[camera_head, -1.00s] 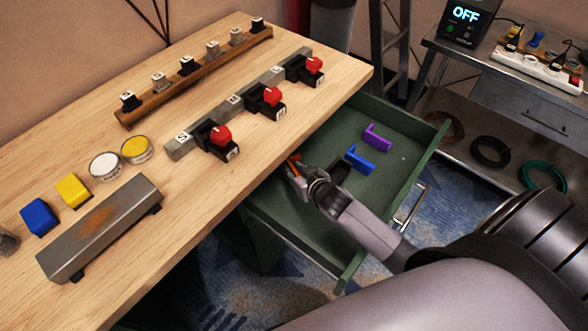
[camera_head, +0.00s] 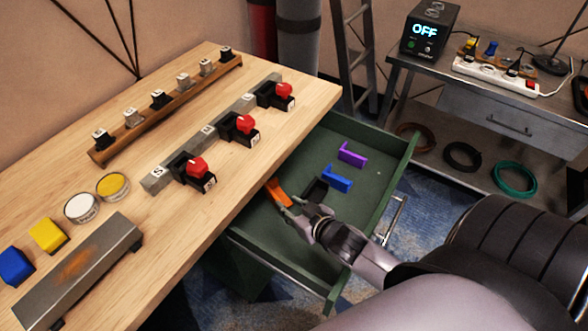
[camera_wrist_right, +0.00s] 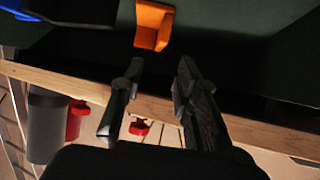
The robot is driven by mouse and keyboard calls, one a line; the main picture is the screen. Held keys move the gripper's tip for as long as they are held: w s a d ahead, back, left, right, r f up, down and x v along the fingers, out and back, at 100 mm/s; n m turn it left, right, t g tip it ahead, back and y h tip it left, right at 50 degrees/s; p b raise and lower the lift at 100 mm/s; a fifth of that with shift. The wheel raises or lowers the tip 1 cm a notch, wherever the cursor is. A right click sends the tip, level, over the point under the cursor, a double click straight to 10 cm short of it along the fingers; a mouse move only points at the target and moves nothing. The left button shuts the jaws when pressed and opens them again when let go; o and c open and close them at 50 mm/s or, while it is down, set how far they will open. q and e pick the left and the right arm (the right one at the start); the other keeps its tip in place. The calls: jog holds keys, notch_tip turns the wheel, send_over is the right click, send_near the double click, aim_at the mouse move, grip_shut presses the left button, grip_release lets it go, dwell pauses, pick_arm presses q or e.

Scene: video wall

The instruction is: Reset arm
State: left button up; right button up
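My right gripper (camera_head: 291,207) is over the open green drawer (camera_head: 385,185), at its left side by the worktop edge. In the right wrist view its two dark fingers (camera_wrist_right: 157,78) are spread, with nothing between them. An orange bracket-shaped piece (camera_head: 278,192) lies in the drawer just beyond the fingertips; it also shows in the right wrist view (camera_wrist_right: 153,25), apart from the fingers. A blue piece (camera_head: 337,179) and a purple piece (camera_head: 352,154) lie farther along the drawer. My left gripper is out of view.
The wooden worktop (camera_head: 225,165) holds red-knobbed switches (camera_head: 244,124), a wooden rack (camera_head: 165,108) and a metal bar (camera_head: 75,270). A metal side table (camera_head: 480,85) with a box reading OFF (camera_head: 430,30) stands at the back right.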

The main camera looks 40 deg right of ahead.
jog(key=shift+s+r, duration=0.35)
jog(key=shift+s, duration=0.25)
jog(key=shift+r, duration=0.1)
